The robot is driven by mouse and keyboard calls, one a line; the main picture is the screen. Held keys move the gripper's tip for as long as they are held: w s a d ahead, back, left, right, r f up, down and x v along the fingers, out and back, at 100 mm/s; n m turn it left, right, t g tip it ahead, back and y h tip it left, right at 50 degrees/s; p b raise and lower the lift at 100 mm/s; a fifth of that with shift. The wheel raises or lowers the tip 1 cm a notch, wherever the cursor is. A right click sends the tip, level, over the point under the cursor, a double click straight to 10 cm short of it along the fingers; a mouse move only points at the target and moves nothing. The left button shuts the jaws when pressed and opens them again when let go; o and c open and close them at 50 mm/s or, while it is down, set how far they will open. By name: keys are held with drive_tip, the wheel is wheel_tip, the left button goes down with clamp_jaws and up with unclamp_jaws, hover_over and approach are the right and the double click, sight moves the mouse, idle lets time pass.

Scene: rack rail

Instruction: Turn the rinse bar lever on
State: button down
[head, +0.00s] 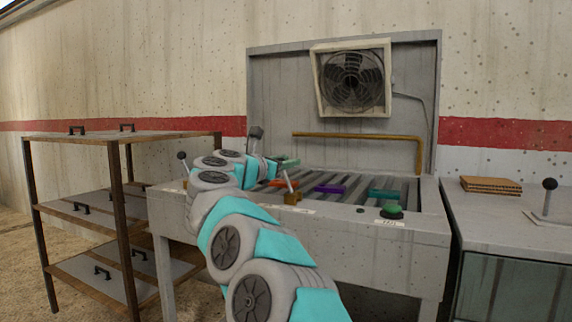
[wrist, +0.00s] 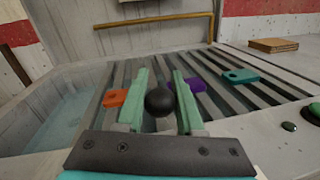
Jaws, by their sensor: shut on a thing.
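My gripper (head: 286,163) is at the front edge of the slatted wash bench. Its green finger pads (wrist: 160,98) are shut on a black ball knob (wrist: 159,101). In the head view the knob is hidden by the gripper, and the pale lever rod (head: 289,184) runs down from it to a brass base (head: 292,198). The rod leans slightly left at its top. A small white label (head: 300,209) sits by that base, too small to read. A second lever with a black knob (head: 182,156) stands at the bench's left end, apart from my gripper.
An orange piece (wrist: 115,97), a purple piece (wrist: 187,85) and a green piece (wrist: 240,76) lie on the slats. A brass pipe (head: 350,135) and a fan (head: 353,80) are behind. A green button (head: 391,211) is on the bench's right front. A shelf rack (head: 115,190) stands left.

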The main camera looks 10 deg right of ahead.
drive_tip(key=shift+s+d+f+m+y+b, duration=0.2)
drive_tip(key=shift+s+d+m+b, duration=0.7)
drive_tip(key=shift+m+b, duration=0.6)
drive_tip(key=shift+s+d+f+m+y+b, duration=0.1)
drive_tip(key=shift+s+d+m+y+b, duration=0.4)
drive_tip(key=shift+d+m+b, duration=0.8)
drive_tip(key=shift+s+d+f+m+y+b, duration=0.1)
drive_tip(key=shift+s+d+m+b, duration=0.8)
drive_tip(key=shift+m+b, duration=0.7)
drive_tip(key=shift+g, duration=0.3)
drive_tip(key=c, duration=0.5)
unclamp_jaws()
drive_tip(key=shift+c, duration=0.2)
drive_tip(key=b+v, duration=0.2)
drive_tip(key=v, duration=0.5)
drive_tip(key=shift+s+a, duration=0.25)
drive_tip(key=shift+r, duration=0.1)
